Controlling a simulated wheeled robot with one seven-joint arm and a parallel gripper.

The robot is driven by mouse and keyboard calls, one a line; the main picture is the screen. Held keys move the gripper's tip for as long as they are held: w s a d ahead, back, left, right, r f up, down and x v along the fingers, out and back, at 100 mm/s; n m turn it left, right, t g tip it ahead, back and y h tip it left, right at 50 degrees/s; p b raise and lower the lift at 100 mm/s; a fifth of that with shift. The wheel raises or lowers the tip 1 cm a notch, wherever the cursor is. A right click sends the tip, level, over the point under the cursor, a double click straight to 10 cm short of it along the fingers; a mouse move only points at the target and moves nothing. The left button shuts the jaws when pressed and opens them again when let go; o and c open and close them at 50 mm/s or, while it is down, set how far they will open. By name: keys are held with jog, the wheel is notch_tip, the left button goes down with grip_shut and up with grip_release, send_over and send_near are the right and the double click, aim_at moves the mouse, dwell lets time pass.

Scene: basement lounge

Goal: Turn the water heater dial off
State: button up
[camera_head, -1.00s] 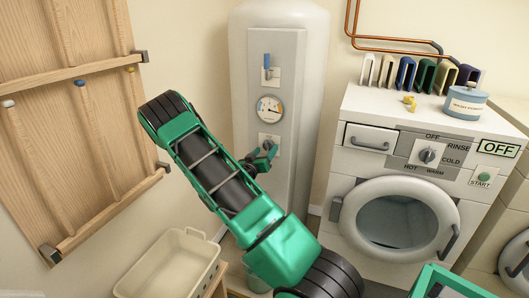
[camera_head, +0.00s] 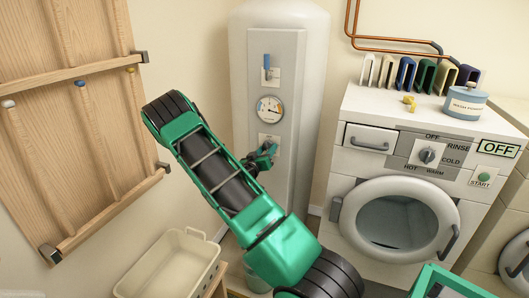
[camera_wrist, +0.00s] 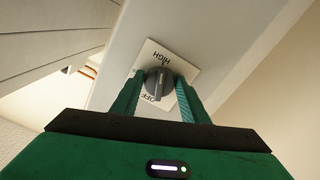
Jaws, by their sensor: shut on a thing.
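The water heater dial (camera_wrist: 153,82) is a dark grey round knob on a white plate (camera_wrist: 183,68), marked HIGH and OFF in the wrist view. My gripper (camera_wrist: 158,88) is shut on the dial, one finger on each side of it. A lighter bar runs across the knob, with one end near the OFF lettering; I cannot tell which end is the pointer. In the head view my gripper (camera_head: 266,157) is at the lower plate on the heater's grey panel (camera_head: 289,75) and hides the dial.
Above the dial are a round gauge (camera_head: 269,108) and a blue-handled switch (camera_head: 267,68). The washing machine (camera_head: 350,170) stands to the right. A cream basket (camera_head: 170,262) is at lower left, below a wooden rack (camera_head: 95,70) on the wall.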

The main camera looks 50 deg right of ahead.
jog(key=n, duration=0.3)
jog(key=shift+w+a+f+n, duration=0.1)
jog(key=shift+w+a+n, duration=0.1)
jog(key=shift+n, duration=0.1)
jog(key=n, duration=0.4)
jog(key=shift+s+n, duration=0.1)
jog(key=shift+n, duration=0.2)
jog(key=n, duration=0.4)
jog(key=shift+a+n, duration=0.1)
jog(key=shift+n, duration=0.2)
jog(key=n, duration=0.7)
jog(key=shift+s+r, duration=0.1)
jog(key=shift+r, duration=0.15)
jog(key=n, duration=0.4)
jog(key=shift+r+n, duration=0.15)
jog(key=shift+n, duration=0.15)
jog(key=n, duration=0.5)
jog(key=shift+w+r, duration=0.2)
jog(key=shift+r, duration=0.05)
jog(key=shift+w+n, duration=0.15)
jog(key=shift+n, duration=0.75)
